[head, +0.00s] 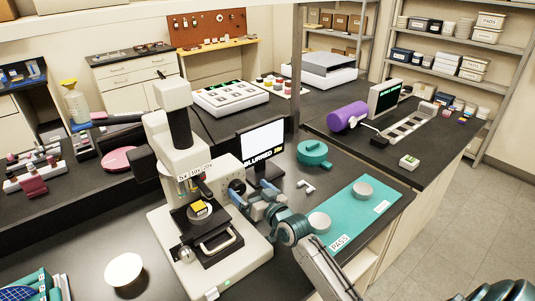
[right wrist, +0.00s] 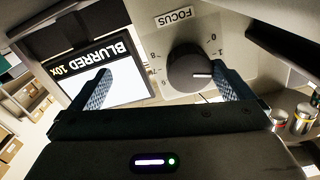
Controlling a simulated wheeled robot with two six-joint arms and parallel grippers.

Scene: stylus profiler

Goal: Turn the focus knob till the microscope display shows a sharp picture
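The focus knob (right wrist: 190,67) is a dark round knob on a pale panel marked FOCUS, with a white pointer line towards the right of the picture. In the head view the knob (head: 237,187) sits on the right side of the white microscope (head: 172,140). My right gripper (right wrist: 162,74) is open, its blue fingers on either side of the knob with visible gaps; it also shows beside the microscope in the head view (head: 246,197). The microscope display (head: 261,147) shows a white picture and BLURRED; the wrist view shows its BLURRED 10x text (right wrist: 92,60). My left gripper is not in view.
A yellow sample (head: 200,208) lies on the microscope stage. A teal mat (head: 345,212) marked PASS with grey discs lies right of my right arm. A teal round object (head: 313,153) stands behind it. A white disc (head: 124,270) lies at front left.

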